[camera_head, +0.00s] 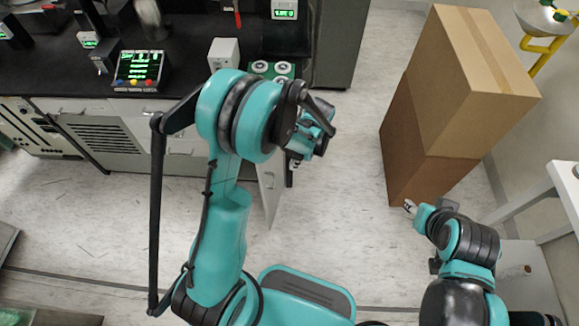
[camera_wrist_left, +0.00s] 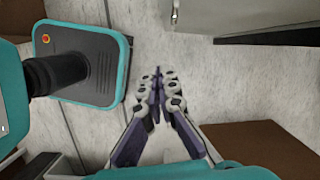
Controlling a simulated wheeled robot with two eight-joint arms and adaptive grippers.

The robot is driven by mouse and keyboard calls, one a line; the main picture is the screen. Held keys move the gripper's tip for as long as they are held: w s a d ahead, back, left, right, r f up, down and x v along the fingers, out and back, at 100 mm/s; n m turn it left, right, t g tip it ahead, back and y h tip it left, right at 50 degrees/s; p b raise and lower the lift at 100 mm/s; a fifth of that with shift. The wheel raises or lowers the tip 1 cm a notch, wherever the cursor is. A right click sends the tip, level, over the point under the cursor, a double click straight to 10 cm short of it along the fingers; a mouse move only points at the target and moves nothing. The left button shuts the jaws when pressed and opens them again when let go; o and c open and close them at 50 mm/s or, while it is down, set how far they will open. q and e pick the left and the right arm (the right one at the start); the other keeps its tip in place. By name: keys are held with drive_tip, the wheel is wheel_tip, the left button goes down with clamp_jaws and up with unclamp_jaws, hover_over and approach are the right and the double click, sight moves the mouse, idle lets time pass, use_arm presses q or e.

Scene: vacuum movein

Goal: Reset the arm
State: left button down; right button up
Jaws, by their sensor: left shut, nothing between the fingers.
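My left arm rises from the bottom of the head view and bends at a teal and black joint in front of the lab bench. Its left gripper (camera_head: 290,174) points down below the wrist and is mostly hidden there. In the left wrist view, the left gripper (camera_wrist_left: 161,82) has its fingertips together with nothing between them, above the pale floor. My right arm comes in at the lower right of the head view. The tip of its right gripper (camera_head: 410,206) shows beside the lower cardboard box, too small to tell its opening.
Stacked cardboard boxes (camera_head: 462,90) stand right of centre. A black bench (camera_head: 60,75) with instruments runs along the upper left. A cabinet door (camera_head: 270,190) stands open beside my left gripper. A white table (camera_head: 565,185) is at right.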

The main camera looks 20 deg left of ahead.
use_arm(q)
drive_tip(key=p+v, duration=0.1)
drive_tip(key=v, duration=0.3)
drive_tip(key=shift+s+d, duration=0.1)
drive_tip(key=s+a+r+n+t+h, duration=0.1)
drive_tip(key=s+r+n+t+h, duration=0.1)
drive_tip(key=s+r+n+t, duration=0.6)
drive_tip(key=s+r+n, duration=0.5)
drive_tip(key=r, duration=0.4)
drive_tip(key=shift+s+a+h, duration=0.2)
drive_tip(key=shift+s+h, duration=0.1)
